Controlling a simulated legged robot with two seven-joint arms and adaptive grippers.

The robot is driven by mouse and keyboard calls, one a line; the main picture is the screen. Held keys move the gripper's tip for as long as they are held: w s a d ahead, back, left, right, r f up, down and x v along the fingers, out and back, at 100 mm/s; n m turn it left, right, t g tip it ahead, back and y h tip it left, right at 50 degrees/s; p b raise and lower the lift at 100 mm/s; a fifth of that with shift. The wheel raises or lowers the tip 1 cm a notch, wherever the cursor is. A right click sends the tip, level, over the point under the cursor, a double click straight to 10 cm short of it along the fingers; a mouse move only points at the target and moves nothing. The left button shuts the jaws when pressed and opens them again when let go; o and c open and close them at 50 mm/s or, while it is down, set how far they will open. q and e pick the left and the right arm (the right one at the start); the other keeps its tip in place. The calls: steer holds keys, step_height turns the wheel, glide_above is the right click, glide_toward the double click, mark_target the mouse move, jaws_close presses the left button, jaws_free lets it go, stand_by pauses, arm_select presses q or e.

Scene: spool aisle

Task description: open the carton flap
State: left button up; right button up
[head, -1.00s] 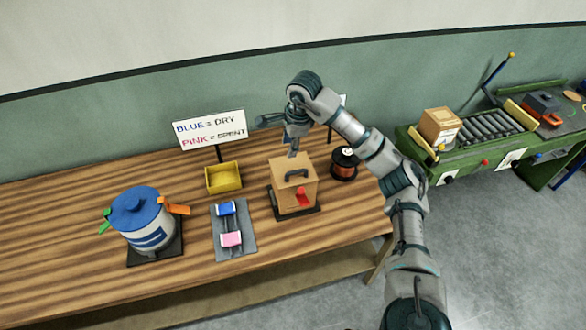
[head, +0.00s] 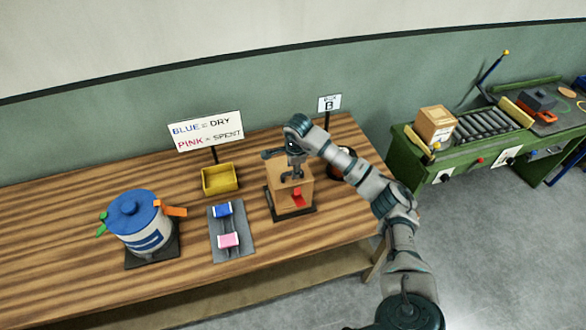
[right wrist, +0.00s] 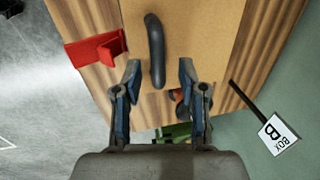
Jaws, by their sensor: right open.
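The carton (head: 287,196) is a brown box on a dark base on the wooden table. A dark handle (right wrist: 155,50) stands on its top flap (right wrist: 195,38), which lies closed. A red tab (right wrist: 95,50) sticks out from the carton's front, and it also shows in the head view (head: 297,198). My right gripper (head: 291,178) is over the carton top. In the right wrist view my right gripper (right wrist: 160,72) is open, with its fingers on either side of the handle's near end. I cannot tell whether they touch it. My left gripper is not in view.
A yellow bin (head: 220,180), a grey tray (head: 231,240) with blue and pink blocks, and a blue-lidded pot (head: 138,222) stand to the left. A spool (head: 341,160) is partly hidden behind my arm. A sign (head: 329,103) stands behind the carton.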

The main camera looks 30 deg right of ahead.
steer(key=shift+w+f, duration=0.15)
steer(key=shift+f, duration=0.4)
steer(key=shift+a+r, duration=0.1)
steer(key=shift+a, duration=0.45)
jaws_close()
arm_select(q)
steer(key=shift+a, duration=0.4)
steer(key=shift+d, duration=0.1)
arm_select(e)
steer(key=shift+d, duration=0.15)
steer(key=shift+r, duration=0.15)
